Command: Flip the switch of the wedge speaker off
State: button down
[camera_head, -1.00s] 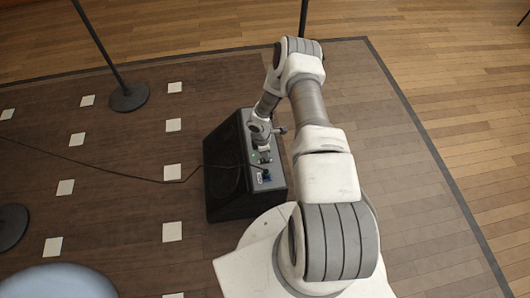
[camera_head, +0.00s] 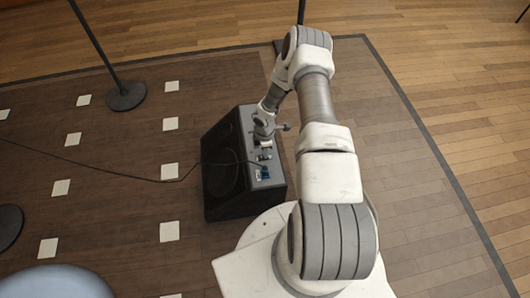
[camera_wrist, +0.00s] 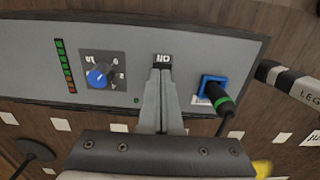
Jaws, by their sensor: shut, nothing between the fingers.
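The wedge speaker (camera_head: 221,175) is a black box on the floor, with a grey control panel (camera_wrist: 212,50) on its sloped side. The switch (camera_wrist: 163,59) is a small dark rocker with white marks, in the middle of the panel in the wrist view. My gripper (camera_wrist: 161,74) is shut and empty. Its fingertips are at the lower edge of the switch; I cannot tell whether they touch it. The fingers hide the panel just below the switch. In the head view, my gripper (camera_head: 263,141) is over the panel and the switch is too small to make out.
A blue knob (camera_wrist: 97,77) and a green-red level meter (camera_wrist: 65,66) are left of the switch. A blue socket (camera_wrist: 212,88) with a plugged black cable (camera_wrist: 225,122) is to the right. A stand base (camera_head: 126,97) is at the upper left.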

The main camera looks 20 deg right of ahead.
jog(key=shift+d+f, duration=0.35)
jog(key=shift+f, duration=0.2)
jog(key=shift+w+a+r, duration=0.1)
jog(key=shift+w+a, duration=0.1)
jog(key=shift+a, duration=0.75)
jog(key=shift+r, duration=0.25)
notch_tip(320, 180, up, 14)
jog(key=p, duration=0.6)
jog(key=shift+d+r, duration=0.2)
jog(key=shift+d, duration=0.1)
jog(key=shift+r, duration=0.1)
